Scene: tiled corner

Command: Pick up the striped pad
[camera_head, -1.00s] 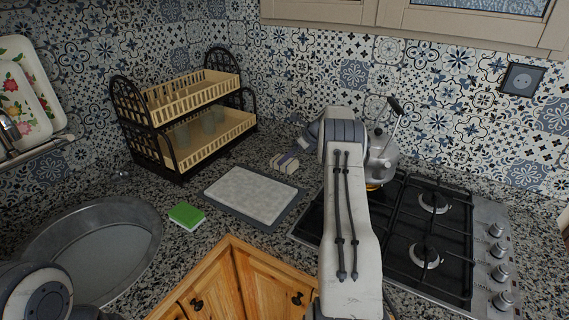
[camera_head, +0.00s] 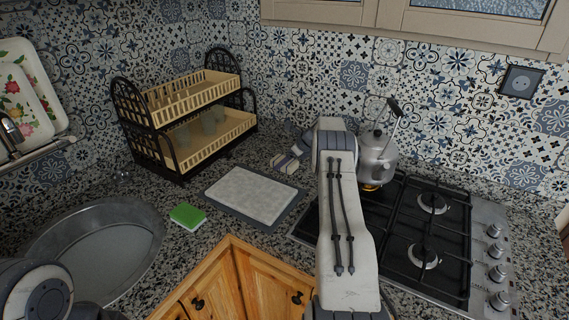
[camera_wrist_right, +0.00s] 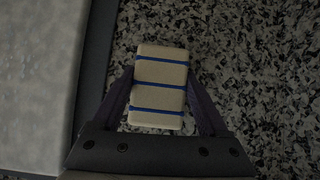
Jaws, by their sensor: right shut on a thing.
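The striped pad (camera_wrist_right: 160,88) is a cream block with thin blue stripes. In the right wrist view it sits between the two fingers of my right gripper (camera_wrist_right: 160,100), which is shut on it. In the head view the pad (camera_head: 283,164) shows small behind the cutting board, with my right gripper (camera_head: 291,158) at it and my right arm partly in front. I cannot tell whether the pad is still touching the counter. My left gripper is out of view; only part of my left arm shows at the lower left.
A pale cutting board on a dark mat (camera_head: 252,194) lies close to the pad. A green sponge (camera_head: 187,216), a metal basin (camera_head: 100,245) and a two-tier dish rack (camera_head: 185,125) are to the left. A kettle (camera_head: 377,160) stands on the gas hob (camera_head: 445,235) at right.

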